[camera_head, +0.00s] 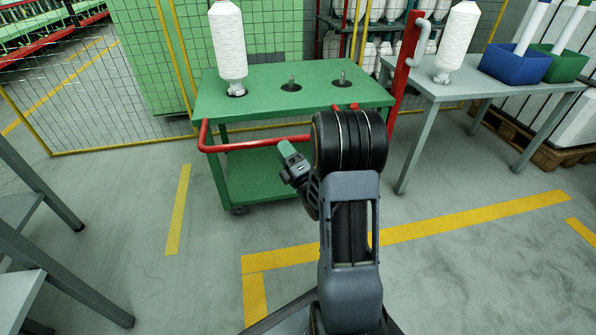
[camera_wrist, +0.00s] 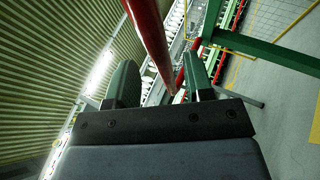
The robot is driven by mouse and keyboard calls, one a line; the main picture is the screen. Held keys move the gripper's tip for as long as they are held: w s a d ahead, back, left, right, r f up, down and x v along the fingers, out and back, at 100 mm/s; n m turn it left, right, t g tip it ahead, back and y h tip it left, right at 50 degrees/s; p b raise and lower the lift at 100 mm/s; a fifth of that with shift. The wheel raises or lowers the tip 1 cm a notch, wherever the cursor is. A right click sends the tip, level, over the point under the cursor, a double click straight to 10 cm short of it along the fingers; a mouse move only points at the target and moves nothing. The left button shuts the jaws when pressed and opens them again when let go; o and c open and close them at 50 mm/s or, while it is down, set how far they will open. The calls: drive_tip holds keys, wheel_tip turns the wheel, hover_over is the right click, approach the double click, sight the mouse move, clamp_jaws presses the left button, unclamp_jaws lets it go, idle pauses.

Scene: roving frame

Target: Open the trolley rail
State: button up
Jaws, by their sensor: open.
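The green trolley (camera_head: 300,88) stands ahead in the head view. Its red rail (camera_head: 250,143) runs along the near side and bends around the left corner. The rail's right part is hidden behind my arm. My gripper (camera_head: 287,149) is at the rail's height in the picture, overlapping its right part. In the wrist view, my gripper (camera_wrist: 160,82) is open, with one green finger on each side of the red rail (camera_wrist: 150,38). The rail slants down through the gap between the fingers. I cannot tell whether either finger touches it.
A white yarn cone (camera_head: 228,45) stands on the trolley's top, beside two empty pegs. A grey table (camera_head: 475,82) at right holds another cone (camera_head: 457,40), a blue bin (camera_head: 514,64) and a green bin (camera_head: 558,64). Yellow-framed mesh stands behind. Floor left of the trolley is clear.

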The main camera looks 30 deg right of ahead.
drive_tip(key=a+v, duration=0.1)
drive_tip(key=v, duration=0.8)
drive_tip(key=shift+s+d+f, duration=0.2)
drive_tip(key=shift+s+d, duration=0.15)
drive_tip(key=shift+d, duration=0.2)
